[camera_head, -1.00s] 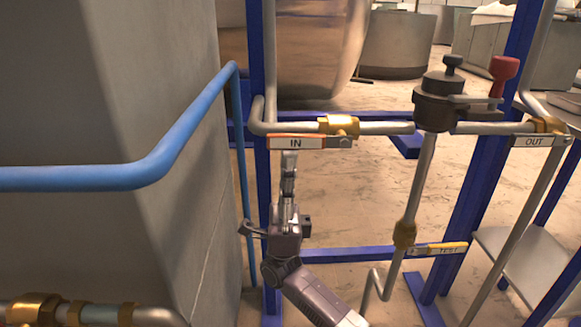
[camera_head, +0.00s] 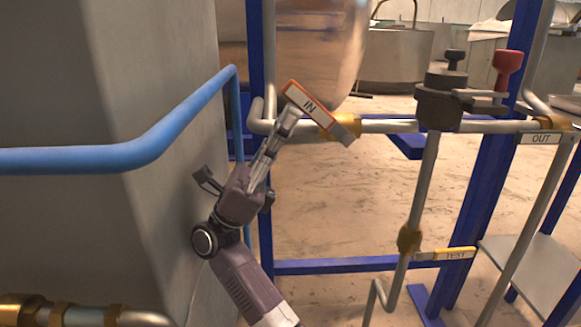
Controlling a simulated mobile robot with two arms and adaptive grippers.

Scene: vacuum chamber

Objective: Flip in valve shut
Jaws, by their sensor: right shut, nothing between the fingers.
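The in valve's handle (camera_head: 312,106) is an orange-edged lever with a white "IN" label. It is tilted, its free end up and to the left of its brass body (camera_head: 343,125) on the horizontal pipe. My right gripper (camera_head: 288,116) is shut and empty, its fingertips at the lower side of the handle near the free end. They seem to touch it. My right arm comes up from the bottom of the view. My left gripper is not in view.
The out valve handle (camera_head: 541,138) is level at the right, and the test valve handle (camera_head: 454,254) is lower down. A blue pipe (camera_head: 150,150) and grey wall (camera_head: 70,240) lie left of my arm.

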